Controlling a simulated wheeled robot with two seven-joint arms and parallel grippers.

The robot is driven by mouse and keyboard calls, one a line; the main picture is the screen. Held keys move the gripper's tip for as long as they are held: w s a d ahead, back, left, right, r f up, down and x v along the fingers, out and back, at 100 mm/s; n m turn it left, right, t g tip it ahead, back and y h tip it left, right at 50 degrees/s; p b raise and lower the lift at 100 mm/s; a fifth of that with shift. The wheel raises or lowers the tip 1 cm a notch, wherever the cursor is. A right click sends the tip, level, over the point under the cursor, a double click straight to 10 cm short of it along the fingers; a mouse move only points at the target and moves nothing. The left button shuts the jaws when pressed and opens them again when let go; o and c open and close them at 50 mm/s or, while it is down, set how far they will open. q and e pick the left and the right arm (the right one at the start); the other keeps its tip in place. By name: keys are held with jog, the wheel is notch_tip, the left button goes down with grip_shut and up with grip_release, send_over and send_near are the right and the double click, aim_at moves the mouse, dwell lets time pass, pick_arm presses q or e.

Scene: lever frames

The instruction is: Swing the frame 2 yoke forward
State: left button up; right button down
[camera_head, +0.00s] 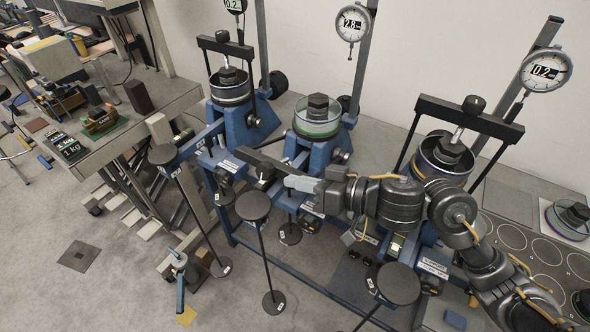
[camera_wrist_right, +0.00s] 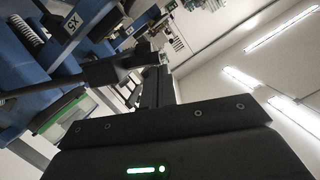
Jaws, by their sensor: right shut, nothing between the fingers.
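Frame 2 is the middle blue lever frame, with a green-rimmed cell (camera_head: 317,128) under a black hexagonal cap (camera_head: 318,103). No crossbar stands over this cell. A dark bar (camera_head: 252,158), which looks like the frame 2 yoke, lies low in front of the cell, partly covered by my right gripper (camera_head: 288,182). A dark bar (camera_wrist_right: 85,75) also runs up to the fingertips in the right wrist view. The right gripper is shut and empty, close beside the bar; I cannot tell whether they touch. My left gripper is not in view.
The left yoke (camera_head: 226,46) and right yoke (camera_head: 468,118) stand upright over their cells. Dial gauges (camera_head: 353,23) hang on posts behind. Round black hanger plates (camera_head: 253,206) stand in front. A side table (camera_head: 150,128) is at left; open floor lies at lower left.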

jog(key=shift+f, duration=0.1)
dwell(0.4)
jog(key=v, duration=1.1)
jog(key=shift+b, duration=0.45)
jog(key=shift+f, duration=0.1)
